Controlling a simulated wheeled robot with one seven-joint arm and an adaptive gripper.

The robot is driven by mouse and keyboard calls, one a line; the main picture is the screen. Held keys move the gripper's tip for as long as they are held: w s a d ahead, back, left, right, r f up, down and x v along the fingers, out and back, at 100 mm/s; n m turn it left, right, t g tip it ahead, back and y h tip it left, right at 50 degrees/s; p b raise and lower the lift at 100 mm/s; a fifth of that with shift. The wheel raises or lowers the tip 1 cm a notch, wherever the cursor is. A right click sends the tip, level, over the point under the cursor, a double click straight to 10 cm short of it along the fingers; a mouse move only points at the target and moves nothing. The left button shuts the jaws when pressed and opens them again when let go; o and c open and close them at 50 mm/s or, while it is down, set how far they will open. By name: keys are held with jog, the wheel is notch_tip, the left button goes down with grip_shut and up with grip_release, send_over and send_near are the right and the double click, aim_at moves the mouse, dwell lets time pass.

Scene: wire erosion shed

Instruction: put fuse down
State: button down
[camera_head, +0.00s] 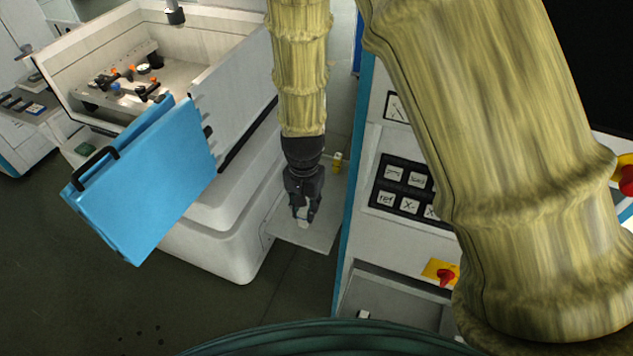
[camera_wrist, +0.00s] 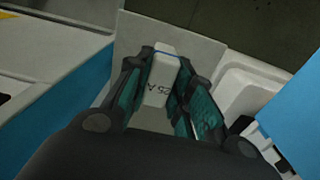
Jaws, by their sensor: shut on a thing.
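My gripper (camera_head: 304,214) points down in the gap between the white machine and the control cabinet. In the wrist view my gripper (camera_wrist: 160,92) is shut on a small white fuse (camera_wrist: 162,76) marked "25 A". The fuse sits between the two fingers, with its far end showing past the fingertips. In the head view only a small pale bit of the fuse (camera_head: 303,222) shows at the fingertips. Below it is a light grey plate (camera_head: 291,238) low between the machines. I cannot tell whether the fuse touches the plate.
The white machine (camera_head: 222,243) with an open blue door (camera_head: 146,186) stands at the left. The control cabinet (camera_head: 377,262), with a keypad and a red-and-yellow switch (camera_head: 443,274), stands close at the right. A small yellow-and-white item (camera_head: 337,161) is behind my gripper. Dark floor lies in front.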

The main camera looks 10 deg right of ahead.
jog(key=w+d+b, duration=0.1)
jog(key=w+d, duration=0.1)
jog(key=w, duration=0.2)
jog(key=w+d+f+b, duration=0.1)
jog(key=w+d, duration=0.1)
jog(key=w, duration=0.2)
jog(key=w+d+b, duration=0.1)
jog(key=w+d, duration=0.1)
jog(key=w, duration=0.2)
jog(key=shift+w+d+f, duration=0.2)
jog(key=shift+w+d, duration=0.1)
jog(key=shift+f+b, duration=1.45)
jog(key=shift+f, duration=0.3)
jog(key=shift+r, duration=0.1)
jog(key=shift+s, duration=0.1)
jog(key=c, duration=1.7)
grip_release()
jog(key=shift+f, duration=0.2)
jog(key=o, duration=0.4)
jog(key=shift+o, duration=0.2)
